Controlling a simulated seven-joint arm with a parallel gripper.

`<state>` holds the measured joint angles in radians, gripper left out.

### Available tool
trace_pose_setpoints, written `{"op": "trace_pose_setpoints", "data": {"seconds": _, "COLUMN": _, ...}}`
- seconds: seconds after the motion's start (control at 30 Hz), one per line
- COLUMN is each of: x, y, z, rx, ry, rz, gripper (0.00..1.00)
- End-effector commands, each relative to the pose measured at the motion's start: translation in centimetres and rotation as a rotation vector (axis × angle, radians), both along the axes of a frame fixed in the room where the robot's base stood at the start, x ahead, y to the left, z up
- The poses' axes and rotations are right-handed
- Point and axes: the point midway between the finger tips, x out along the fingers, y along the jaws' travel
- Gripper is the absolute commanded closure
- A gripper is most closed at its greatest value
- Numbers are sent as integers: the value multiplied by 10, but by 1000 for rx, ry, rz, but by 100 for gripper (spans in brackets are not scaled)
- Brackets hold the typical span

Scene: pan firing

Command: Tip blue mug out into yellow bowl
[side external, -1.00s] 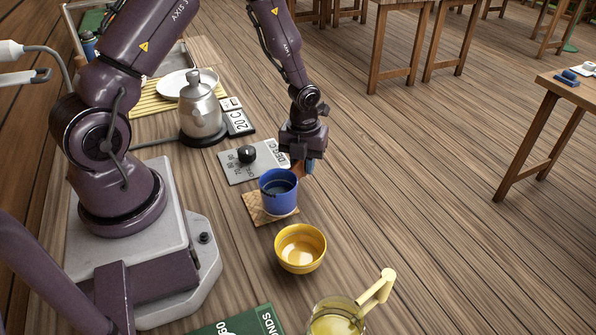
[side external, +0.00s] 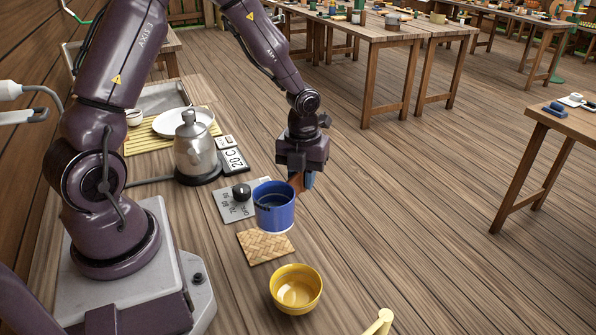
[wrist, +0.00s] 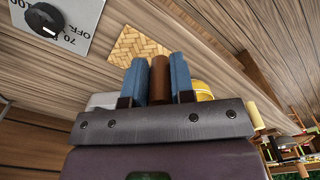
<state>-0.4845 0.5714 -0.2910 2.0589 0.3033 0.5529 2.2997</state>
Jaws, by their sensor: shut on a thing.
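The blue mug (side external: 273,210) is upright in the side view, held a little above the woven mat (side external: 265,248). Its inside looks dark blue, and I cannot make out the contents. My gripper (side external: 302,181) is at the mug's right side, shut on its brown handle. In the wrist view the brown handle (wrist: 160,80) stands between the two blue fingers of my gripper (wrist: 159,78); the mug body is not clear there. The yellow bowl (side external: 296,290) sits upright on the wooden surface, in front of the mat and apart from the mug. Part of it shows in the wrist view (wrist: 203,91).
A grey dial plate (side external: 233,205) lies behind the mug. A metal kettle (side external: 196,150) stands on a black base farther back left, near a white plate (side external: 183,121). A pale yellow handle (side external: 381,322) shows at the bottom edge. The floor right of the bowl is clear.

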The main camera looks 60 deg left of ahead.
Motion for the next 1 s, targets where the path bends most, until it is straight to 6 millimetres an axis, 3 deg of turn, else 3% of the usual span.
{"op": "trace_pose_setpoints", "data": {"seconds": 0.27, "x": 34, "y": -115, "z": -2, "rx": -5, "ry": -5, "rz": -253, "gripper": 100}}
{"op": "trace_pose_setpoints", "data": {"seconds": 0.4, "x": 45, "y": -179, "z": 12, "rx": -7, "ry": -6, "rz": -282, "gripper": 100}}
{"op": "trace_pose_setpoints", "data": {"seconds": 0.5, "x": 52, "y": -209, "z": 26, "rx": -5, "ry": -5, "rz": -246, "gripper": 100}}
{"op": "trace_pose_setpoints", "data": {"seconds": 0.63, "x": 61, "y": -227, "z": 44, "rx": -4, "ry": -6, "rz": -145, "gripper": 100}}
{"op": "trace_pose_setpoints", "data": {"seconds": 0.8, "x": 65, "y": -218, "z": 51, "rx": 2, "ry": -4, "rz": 2, "gripper": 100}}
{"op": "trace_pose_setpoints", "data": {"seconds": 1.0, "x": 62, "y": -213, "z": 47, "rx": -40, "ry": -34, "rz": 44, "gripper": 100}}
